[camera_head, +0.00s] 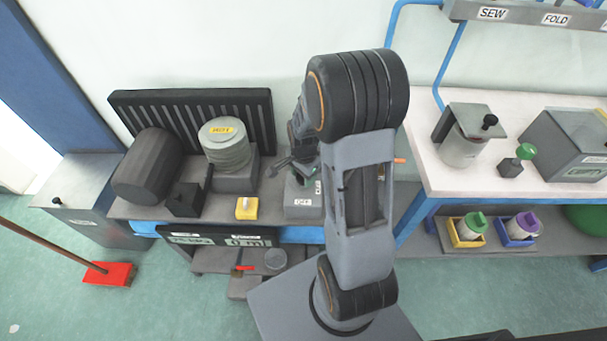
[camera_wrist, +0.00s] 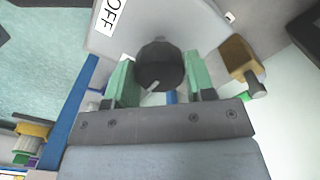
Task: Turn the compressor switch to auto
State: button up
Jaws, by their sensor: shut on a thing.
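The compressor switch is a dark round knob (camera_wrist: 160,66) on a light grey box (camera_wrist: 198,22), seen close in the wrist view. A white OFF label (camera_wrist: 115,14) is on the box, up and left of the knob. A short pale mark shows on the knob's lower edge. My gripper (camera_wrist: 158,80) has its two green fingers on either side of the knob and is shut on it. In the head view the grey switch box (camera_head: 297,207) stands at the bench's right end; my arm hides the knob and part of the label there.
Left of the box are a yellow block (camera_head: 246,208), a grey ribbed cylinder (camera_head: 226,150) and a dark tank (camera_head: 148,170). A white table (camera_head: 432,150) stands close on the right. A brass fitting (camera_wrist: 236,58) sits right of my fingers in the wrist view.

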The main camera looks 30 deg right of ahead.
dwell(0.3)
jog(key=o, duration=0.9)
jog(key=shift+r, duration=0.1)
notch_tip(320, 180, up, 14)
jog(key=shift+a+f+p, duration=0.1)
jog(key=shift+f+p, duration=0.05)
jog(key=shift+p, duration=0.75)
jog(key=s+a+r+n+t+p, duration=0.1)
jog(key=s+a+r+n+p, duration=0.1)
jog(key=s+r+n, duration=0.1)
jog(key=s+a+r+n+t+p, duration=0.1)
jog(key=s+a+r+n+p, duration=0.1)
jog(key=r+n, duration=0.3)
jog(key=s+a+r+n+t+p, duration=0.1)
jog(key=s+a+r+n+p, duration=0.1)
jog(key=s+a+r+n, duration=0.2)
jog(key=shift+s+a+r+n+t+p, duration=0.15)
jog(key=shift+s+n, duration=0.15)
jog(key=shift+n, duration=0.5)
jog(key=shift+s+r+n+t+p, duration=0.15)
jog(key=shift+s+n, duration=0.15)
jog(key=shift+n, duration=0.5)
